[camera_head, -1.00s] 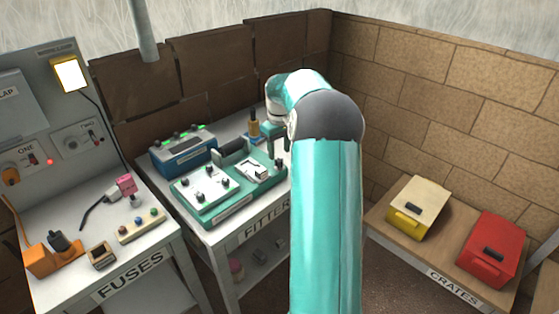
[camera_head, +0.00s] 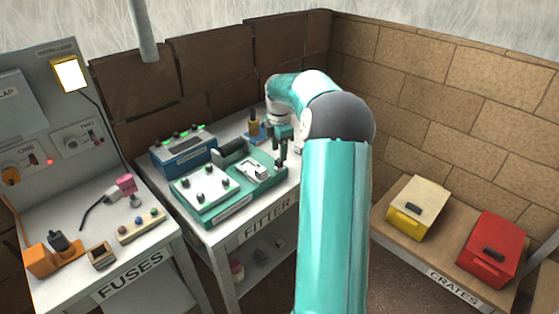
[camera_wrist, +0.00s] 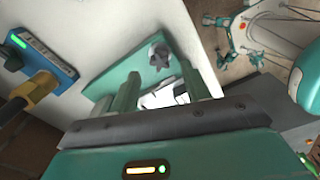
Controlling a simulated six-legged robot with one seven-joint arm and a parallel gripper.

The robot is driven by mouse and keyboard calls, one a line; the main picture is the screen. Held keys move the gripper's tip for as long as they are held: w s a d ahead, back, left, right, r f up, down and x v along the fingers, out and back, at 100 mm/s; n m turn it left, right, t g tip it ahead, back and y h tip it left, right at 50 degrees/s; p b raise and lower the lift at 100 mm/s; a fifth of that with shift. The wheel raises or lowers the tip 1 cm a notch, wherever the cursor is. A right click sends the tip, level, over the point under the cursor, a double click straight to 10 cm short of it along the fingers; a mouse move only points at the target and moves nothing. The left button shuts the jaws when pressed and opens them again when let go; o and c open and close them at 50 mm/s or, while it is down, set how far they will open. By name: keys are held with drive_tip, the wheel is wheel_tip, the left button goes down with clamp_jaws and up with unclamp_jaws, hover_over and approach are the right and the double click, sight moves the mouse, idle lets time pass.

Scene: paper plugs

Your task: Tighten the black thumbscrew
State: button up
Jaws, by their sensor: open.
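The black thumbscrew (camera_wrist: 158,56) is a dark lobed knob on a corner of the teal fixture (camera_head: 232,208), best seen in the wrist view. My gripper (camera_wrist: 160,78) is open, its two teal fingers on either side of the thumbscrew in that picture; I see no contact. A pale metal part shows between the fingers, partly hidden. In the head view my gripper (camera_head: 281,150) points down over the right end of the fixture. There the dark fingers and the thumbscrew are hard to tell apart.
A blue box with green lights (camera_head: 185,151) stands behind the fixture. A small blue unit with a brass-coloured handle (camera_wrist: 38,88) is close on the wrist view's left. The white fitter table (camera_head: 219,236) has some bare surface. Crates (camera_head: 416,208) stand right.

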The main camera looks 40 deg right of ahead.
sight(279, 163)
drive_tip(key=shift+n, duration=0.5)
drive_tip(key=shift+f, duration=2)
drive_tip(key=c, duration=0.9)
